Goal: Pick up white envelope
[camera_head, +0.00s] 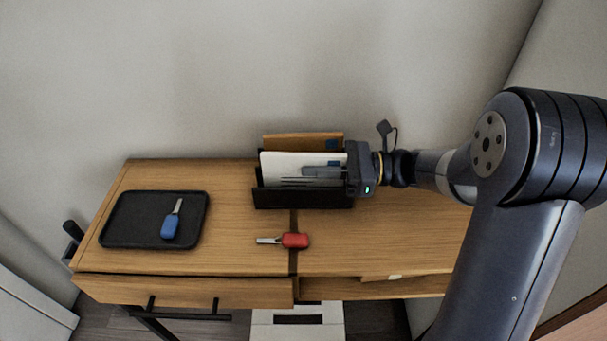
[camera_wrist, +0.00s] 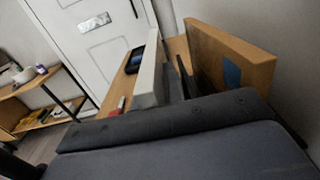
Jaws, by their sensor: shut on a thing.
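The white envelope (camera_head: 283,164) stands upright in the black letter holder (camera_head: 290,199), in front of a brown envelope (camera_head: 290,139). My gripper (camera_head: 318,171) reaches in from the right and is shut on the white envelope near its right end. In the wrist view the white envelope (camera_wrist: 149,78) shows as a thin pale slab. The brown envelope (camera_wrist: 232,52) with a blue patch is to its right there. The fingertips' contact is hidden in the wrist view by the dark gripper body. The envelope's lower part is hidden by the holder's front wall.
The holder stands at the back of a wooden desk (camera_head: 235,232). A red key (camera_head: 295,240) lies in front of it. A black tray (camera_head: 127,220) with a blue key (camera_head: 170,226) is on the left. A wall rises close behind. The desk's right part is clear.

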